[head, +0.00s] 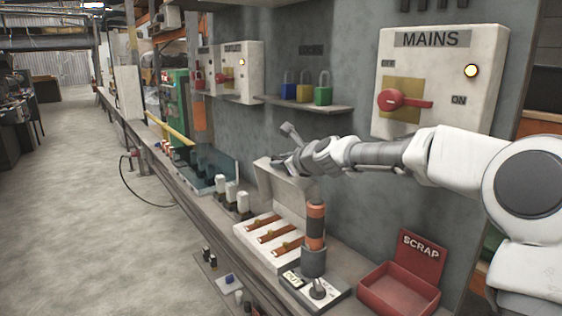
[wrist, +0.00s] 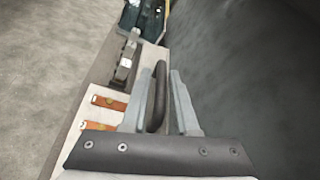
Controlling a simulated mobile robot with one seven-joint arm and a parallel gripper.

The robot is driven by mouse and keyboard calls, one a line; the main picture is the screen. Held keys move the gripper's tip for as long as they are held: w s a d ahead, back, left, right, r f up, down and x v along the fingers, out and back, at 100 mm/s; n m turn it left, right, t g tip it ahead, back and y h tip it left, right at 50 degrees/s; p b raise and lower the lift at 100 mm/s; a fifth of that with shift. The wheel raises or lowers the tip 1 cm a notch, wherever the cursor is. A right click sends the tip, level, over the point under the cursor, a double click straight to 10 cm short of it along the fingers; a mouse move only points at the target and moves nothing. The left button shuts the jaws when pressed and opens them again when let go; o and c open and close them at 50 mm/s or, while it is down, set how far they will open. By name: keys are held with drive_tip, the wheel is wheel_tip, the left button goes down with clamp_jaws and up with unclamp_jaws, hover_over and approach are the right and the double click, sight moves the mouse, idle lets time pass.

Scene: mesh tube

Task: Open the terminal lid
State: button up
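The pale terminal box (head: 240,233) stands on the bench with its orange-brown bars (head: 270,236) exposed. Its pale lid (head: 285,192) is raised, standing steeply along the box's wall side. My gripper (head: 277,160) is at the lid's upper edge, partly blending with it in the head view. In the wrist view, a dark curved handle (wrist: 157,95) lies between the two grey fingers of my gripper (wrist: 161,80). The fingers are apart, with a gap showing between the handle and the right finger. Contact with the left finger is unclear. Two bars (wrist: 108,103) also show there.
A red scrap bin (head: 392,291) is to the right. The grey wall (head: 345,190) is close behind the lid. Padlocks (head: 304,90) stand on a shelf above.

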sight(300, 185)
drive_tip(key=shift+v, duration=0.85)
drive_tip(key=v, duration=0.8)
drive_tip(key=p+v, duration=0.2)
drive_tip(key=v, duration=0.5)
drive_tip(key=shift+s, duration=0.35)
drive_tip(key=shift+d+r, duration=0.1)
